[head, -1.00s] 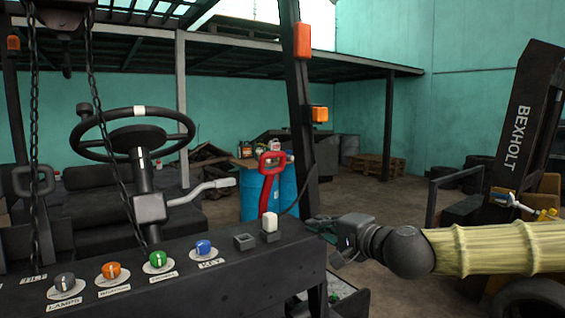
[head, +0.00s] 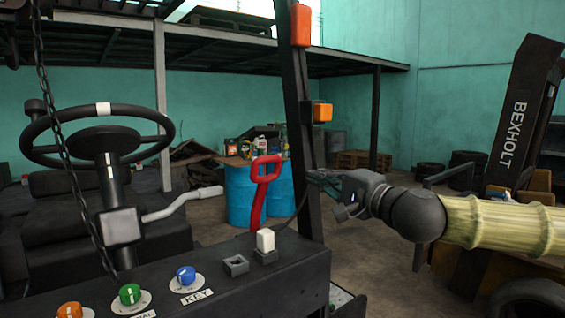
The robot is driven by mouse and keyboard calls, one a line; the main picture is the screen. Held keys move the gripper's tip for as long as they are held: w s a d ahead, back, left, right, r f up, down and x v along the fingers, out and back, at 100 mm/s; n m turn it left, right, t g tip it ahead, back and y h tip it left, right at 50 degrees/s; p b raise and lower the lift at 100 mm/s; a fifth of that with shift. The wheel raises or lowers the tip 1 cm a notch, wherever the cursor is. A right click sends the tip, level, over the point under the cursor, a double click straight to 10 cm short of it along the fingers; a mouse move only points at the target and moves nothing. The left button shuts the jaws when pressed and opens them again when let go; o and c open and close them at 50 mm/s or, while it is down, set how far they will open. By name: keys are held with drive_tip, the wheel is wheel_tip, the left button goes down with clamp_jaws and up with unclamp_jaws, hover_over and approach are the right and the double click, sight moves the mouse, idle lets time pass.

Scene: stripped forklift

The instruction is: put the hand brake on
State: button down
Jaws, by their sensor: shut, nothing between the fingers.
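A red lever with a loop handle (head: 258,190), which looks like the hand brake, stands up from the right end of the dark dashboard (head: 215,282). It leans slightly to the right at the top. My gripper (head: 312,178) is shut and empty. It is to the right of the red lever, about level with the lower part of its loop, with a gap between them in the picture. Its fingertips point left, towards the lever, and overlap the dark upright post (head: 300,110). How far apart they are in depth I cannot tell.
A white rocker switch (head: 265,241) with a cable stands at the lever's foot. A blue knob (head: 186,275) and a green knob (head: 130,294) are on the dashboard. The steering wheel (head: 100,143) and a grey lever (head: 182,204) are left. A hanging chain (head: 65,150) crosses the left side.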

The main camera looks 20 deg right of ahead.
drive_tip(key=w, duration=0.1)
approach(275, 160)
drive_tip(key=shift+x, duration=1.95)
drive_tip(key=shift+p+x, duration=0.85)
drive_tip(key=shift+x, duration=0.7)
drive_tip(key=shift+d, duration=0.1)
drive_tip(key=shift+w, duration=0.15)
